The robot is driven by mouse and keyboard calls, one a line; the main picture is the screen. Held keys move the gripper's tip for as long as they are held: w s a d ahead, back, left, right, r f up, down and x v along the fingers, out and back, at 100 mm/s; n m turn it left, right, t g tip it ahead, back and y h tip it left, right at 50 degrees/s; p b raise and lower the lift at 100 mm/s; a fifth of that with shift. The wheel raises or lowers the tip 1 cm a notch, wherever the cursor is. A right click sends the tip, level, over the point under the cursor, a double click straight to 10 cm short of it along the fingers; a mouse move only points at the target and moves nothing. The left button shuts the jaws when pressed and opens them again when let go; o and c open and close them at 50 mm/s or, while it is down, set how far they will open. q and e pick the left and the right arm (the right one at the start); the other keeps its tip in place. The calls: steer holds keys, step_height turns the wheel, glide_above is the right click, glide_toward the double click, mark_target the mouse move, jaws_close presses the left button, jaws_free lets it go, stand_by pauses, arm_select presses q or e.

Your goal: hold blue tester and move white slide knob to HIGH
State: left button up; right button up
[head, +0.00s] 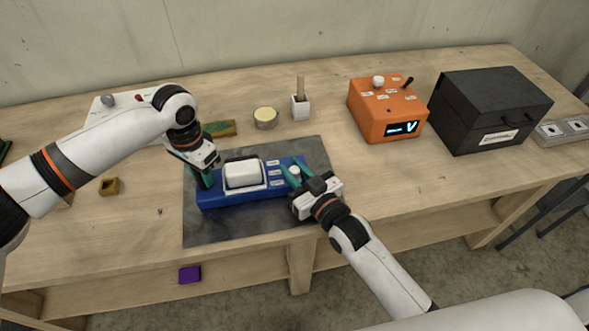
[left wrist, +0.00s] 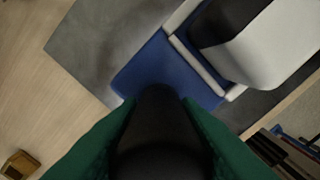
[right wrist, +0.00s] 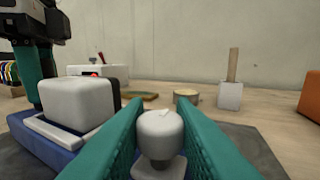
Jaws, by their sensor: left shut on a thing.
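The blue tester (head: 225,200) lies on a dark grey mat (head: 220,232); it also shows in the left wrist view (left wrist: 165,72). It has a white rounded block (head: 243,174) on top and several small labels, too small to read. My left gripper (head: 206,180) is shut on the tester's left end. The white slide knob (right wrist: 160,130) stands near the tester's right end. My right gripper (head: 292,174) is open, with its green fingers on either side of the knob. In the right wrist view narrow gaps show beside the knob; I cannot tell whether either finger touches it.
Behind the mat stand a round tin (head: 265,118) and a white holder (head: 300,108) with a wooden stick. An orange box (head: 375,122) with a display and a black case (head: 490,105) stand to the right. The table between mat and case is clear.

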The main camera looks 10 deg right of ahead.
mark_target(289, 159)
jaws_close()
steer(key=w, duration=0.6)
steer(key=shift+w, duration=0.3)
steer(key=shift+d, duration=0.1)
steer(key=o, duration=0.6)
jaws_free()
steer(key=shift+c, duration=0.2)
steer(key=shift+s, duration=0.1)
steer(key=v, duration=1.2)
steer(key=shift+f, duration=0.1)
